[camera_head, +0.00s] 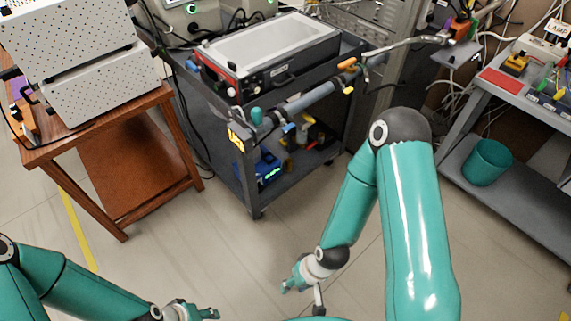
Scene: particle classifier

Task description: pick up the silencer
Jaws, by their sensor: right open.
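A grey-blue cylinder (307,97), which looks like the silencer, lies slantwise along the near right edge of the dark cart (247,185). It seems joined to a thin pipe at its upper right, with orange and yellow parts nearby. My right gripper (303,289) is open and empty, low over the floor in front of the cart and well apart from the cylinder. My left gripper (203,313) is at the bottom edge, partly cut off, and far from the cart; its jaw opening is unclear.
A white-topped instrument (272,48) sits on the cart. A wooden table (150,110) with perforated white boxes stands left. A grey bench (530,196) with a teal bin (487,162) stands right. Cables hang behind the cart. The floor in front is clear.

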